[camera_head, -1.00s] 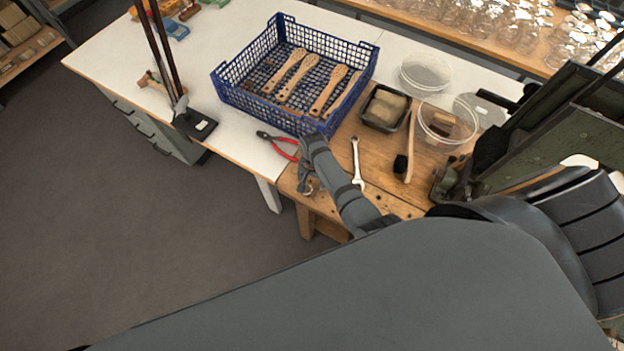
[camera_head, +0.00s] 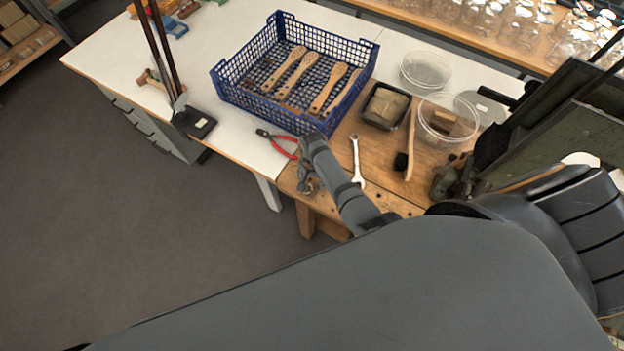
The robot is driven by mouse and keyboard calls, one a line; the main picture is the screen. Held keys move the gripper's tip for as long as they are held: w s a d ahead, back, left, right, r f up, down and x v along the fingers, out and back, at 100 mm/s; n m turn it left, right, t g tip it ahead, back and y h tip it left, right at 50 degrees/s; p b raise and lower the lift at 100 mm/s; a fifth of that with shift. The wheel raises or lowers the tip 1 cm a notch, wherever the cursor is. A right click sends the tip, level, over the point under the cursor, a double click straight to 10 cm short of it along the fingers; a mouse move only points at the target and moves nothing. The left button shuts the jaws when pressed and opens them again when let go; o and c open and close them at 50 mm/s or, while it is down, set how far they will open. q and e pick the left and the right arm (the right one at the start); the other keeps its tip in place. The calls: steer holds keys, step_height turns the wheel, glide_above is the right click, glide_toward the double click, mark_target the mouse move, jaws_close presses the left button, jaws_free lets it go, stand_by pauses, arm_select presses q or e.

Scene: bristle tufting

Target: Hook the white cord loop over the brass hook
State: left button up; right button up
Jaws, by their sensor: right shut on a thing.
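My right gripper (camera_head: 306,182) points down at the front left edge of the wooden bench top (camera_head: 388,196), left of the wrench. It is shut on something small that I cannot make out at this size. My forearm and the fingers hide part of the bench edge there. I cannot make out a white cord loop or a brass hook anywhere in the head view; they may be hidden or too small. My left gripper is not in view.
Close by lie red-handled pliers (camera_head: 282,147), a wrench (camera_head: 356,163) and a black-bristled brush (camera_head: 409,150). Behind stand a blue crate (camera_head: 235,98) of wooden brush bodies, a black tray (camera_head: 367,120) and clear bowls (camera_head: 425,70). A black stand (camera_head: 194,123) is at left.

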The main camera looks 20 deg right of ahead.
steer(key=shift+f, duration=0.15)
steer(key=o, duration=1.1)
steer(key=shift+o, duration=0.4)
steer(key=shift+o, duration=1.3)
